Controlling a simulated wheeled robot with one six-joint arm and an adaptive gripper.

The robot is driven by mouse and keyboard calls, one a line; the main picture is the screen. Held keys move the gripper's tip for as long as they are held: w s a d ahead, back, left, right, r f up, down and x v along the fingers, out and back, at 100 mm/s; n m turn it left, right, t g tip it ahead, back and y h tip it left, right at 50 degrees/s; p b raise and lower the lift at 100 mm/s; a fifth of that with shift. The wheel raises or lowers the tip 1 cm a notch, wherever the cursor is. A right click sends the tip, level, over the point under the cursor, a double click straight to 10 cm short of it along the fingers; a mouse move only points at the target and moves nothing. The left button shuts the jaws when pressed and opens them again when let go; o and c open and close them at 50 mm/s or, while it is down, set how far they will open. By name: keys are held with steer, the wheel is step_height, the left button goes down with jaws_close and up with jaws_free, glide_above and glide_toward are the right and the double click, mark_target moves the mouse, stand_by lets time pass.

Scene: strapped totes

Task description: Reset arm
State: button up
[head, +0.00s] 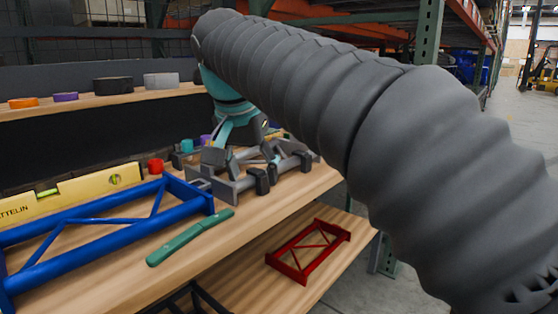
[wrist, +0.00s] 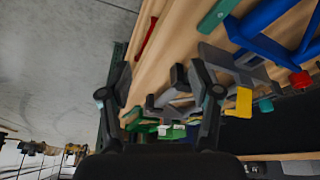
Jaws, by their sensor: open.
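My gripper shows in the wrist view (wrist: 160,78) with its two dark fingers spread wide apart and nothing held between them. In the head view, my arm reaches down over the bench, and its end is partly hidden behind the grey sleeve and among grey parts. A grey bracket-like fixture (head: 232,184) lies on the wooden bench (head: 105,277) under my arm's end. It also shows in the wrist view (wrist: 218,62), beyond and beside the right finger. I cannot tell whether the gripper touches it.
A blue frame (head: 95,218), a green bar (head: 190,237), a yellow level (head: 85,190) and a red cup (head: 155,166) lie around the fixture. A red frame (head: 306,247) rests on the lower shelf. Tape rolls (head: 113,85) stand on the upper shelf. Open floor lies at right.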

steer(key=s+d+f+n+y, duration=0.1)
steer(key=s+d+f, duration=0.35)
steer(key=d, duration=0.25)
steer(key=s+d+f+n, duration=0.1)
steer(key=s+d+f, duration=0.35)
steer(key=d, duration=0.25)
steer(key=s+d+f, duration=0.3)
steer(key=s+f, duration=0.1)
steer(key=f, duration=0.3)
steer(key=s+d+f+n+t, duration=0.1)
steer(key=s+d+f, duration=0.2)
steer(key=s+f, duration=0.2)
step_height(320, 180, down, 2)
steer(key=shift+d+f+t, duration=0.2)
steer(key=shift+d+t, duration=0.05)
steer(key=shift+t, duration=0.05)
steer(key=shift+s, duration=0.1)
